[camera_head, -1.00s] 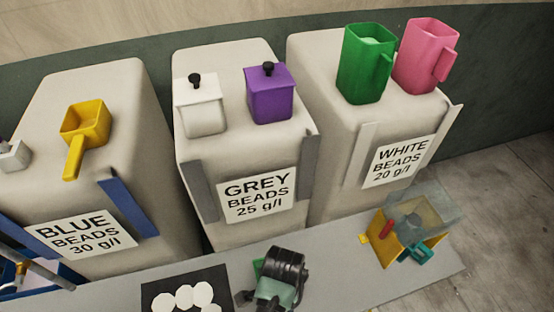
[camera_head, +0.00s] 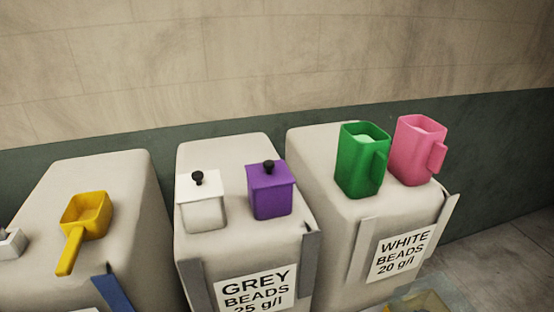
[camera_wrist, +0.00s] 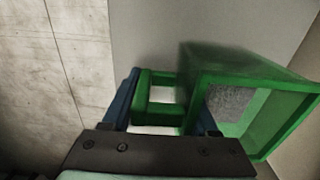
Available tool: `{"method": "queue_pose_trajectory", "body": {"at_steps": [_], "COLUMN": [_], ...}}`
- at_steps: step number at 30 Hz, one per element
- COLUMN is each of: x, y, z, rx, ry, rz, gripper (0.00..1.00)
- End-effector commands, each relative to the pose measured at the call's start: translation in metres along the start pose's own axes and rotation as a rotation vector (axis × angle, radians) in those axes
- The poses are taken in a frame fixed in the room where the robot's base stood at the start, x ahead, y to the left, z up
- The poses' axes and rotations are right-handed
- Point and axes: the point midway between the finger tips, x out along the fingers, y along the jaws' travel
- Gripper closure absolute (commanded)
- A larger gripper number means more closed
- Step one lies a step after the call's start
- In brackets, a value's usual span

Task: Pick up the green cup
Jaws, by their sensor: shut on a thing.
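The green cup (camera_head: 361,160) stands upright on top of the white beads bin (camera_head: 340,218), with its handle on the right and pale material inside. In the wrist view, the green cup (camera_wrist: 215,66) fills the right side, open end toward the lower right, with grey material inside. My gripper (camera_wrist: 163,100) has its two blue fingers on either side of the cup's handle and is shut on it. I cannot tell from these views whether the cup is clear of the bin top.
A pink cup (camera_head: 416,150) stands just right of the green one. A purple lidded box (camera_head: 270,192) and a white lidded box (camera_head: 202,204) stand on the grey beads bin (camera_head: 225,155). A yellow scoop (camera_head: 85,218) lies on the left bin. A wall rises behind.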

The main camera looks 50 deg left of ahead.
Motion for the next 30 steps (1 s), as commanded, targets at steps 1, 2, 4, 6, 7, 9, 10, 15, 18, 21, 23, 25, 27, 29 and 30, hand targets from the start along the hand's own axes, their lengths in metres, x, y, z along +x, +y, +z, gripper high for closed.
{"method": "queue_pose_trajectory", "body": {"at_steps": [1, 2, 4, 6, 7, 9, 10, 15, 18, 21, 23, 25, 27, 29, 30], "x": [0.000, 0.000, 0.000, 0.000, 0.000, 0.000, -0.001, -0.007, -0.017, -0.031, -0.042, -0.056, -0.068, -0.077, -0.084], "y": [0.000, 0.000, 0.000, 0.000, 0.000, 0.000, 0.000, -0.001, -0.001, -0.001, -0.001, -0.001, -0.001, -0.001, -0.001], "z": [0.000, 0.000, 0.000, 0.000, 0.000, 0.000, 0.000, 0.000, 0.000, 0.000, -0.001, -0.001, -0.001, 0.000, -0.001], "rx": [0.000, 0.000, 0.000, 0.000, 0.000, 0.000, 0.000, 0.000, 0.000, 0.000, 0.000, 0.000, -0.001, -0.001, -0.001], "ry": [0.000, 0.000, 0.000, 0.000, 0.000, 0.000, 0.000, 0.001, 0.002, 0.002, 0.002, 0.003, 0.003, 0.002, 0.002], "rz": [0.000, 0.000, -0.001, -0.001, -0.001, -0.001, -0.001, -0.002, -0.003, -0.004, -0.004, -0.005, -0.004, -0.003, -0.003], "gripper": [0.85, 0.90, 0.98, 0.98, 0.98, 0.99, 0.99, 0.99, 0.99, 0.99, 0.99, 0.99, 0.99, 0.99, 0.99]}}
